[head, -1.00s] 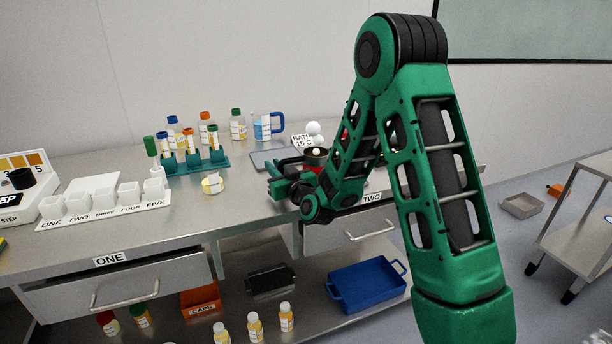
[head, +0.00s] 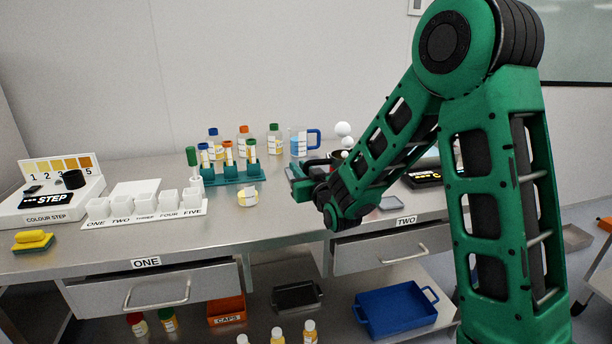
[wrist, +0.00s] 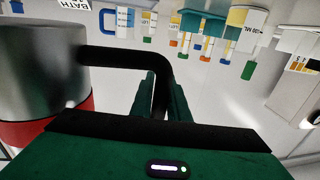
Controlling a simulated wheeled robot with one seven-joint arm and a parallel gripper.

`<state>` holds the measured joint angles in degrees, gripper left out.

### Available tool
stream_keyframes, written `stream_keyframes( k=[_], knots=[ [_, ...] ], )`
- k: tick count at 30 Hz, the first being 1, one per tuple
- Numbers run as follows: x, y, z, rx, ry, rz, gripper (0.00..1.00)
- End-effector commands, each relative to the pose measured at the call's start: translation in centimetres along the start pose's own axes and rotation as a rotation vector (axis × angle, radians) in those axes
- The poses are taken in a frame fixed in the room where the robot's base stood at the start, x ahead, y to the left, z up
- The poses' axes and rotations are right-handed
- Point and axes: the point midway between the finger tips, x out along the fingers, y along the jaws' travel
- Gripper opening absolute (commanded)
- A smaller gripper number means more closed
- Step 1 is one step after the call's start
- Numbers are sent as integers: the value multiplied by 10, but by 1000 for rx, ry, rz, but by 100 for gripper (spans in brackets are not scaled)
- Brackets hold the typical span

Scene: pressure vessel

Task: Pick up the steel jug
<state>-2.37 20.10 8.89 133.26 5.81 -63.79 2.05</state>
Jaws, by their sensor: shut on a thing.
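The steel jug (wrist: 38,65) is at the left of the wrist view, a steel cylinder with a red band and a black handle (wrist: 125,52). The handle runs between the fingers of my gripper (wrist: 163,95), which is shut on it. In the head view my gripper (head: 300,180) is over the bench near its back middle. The jug is mostly hidden there behind my arm. I cannot tell whether its base touches the bench.
A blue-handled beaker (head: 300,144) and several capped bottles (head: 243,142) stand behind my gripper.

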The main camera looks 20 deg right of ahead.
Motion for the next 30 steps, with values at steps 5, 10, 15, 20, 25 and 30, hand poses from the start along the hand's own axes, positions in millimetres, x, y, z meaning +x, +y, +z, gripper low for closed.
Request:
stream_keyframes(
  k=[5,10,15,20,25,30],
  knots=[
    [-8,-26,-16,-1,3,-6,0],
    [-16,-46,-30,-2,3,-5,0],
    [-21,-62,-40,-1,2,-2,0],
    [-24,-70,-46,-1,2,0,0],
    [-25,-72,-47,0,2,1,0],
    [-25,-72,-47,0,2,1,0]
  ],
)
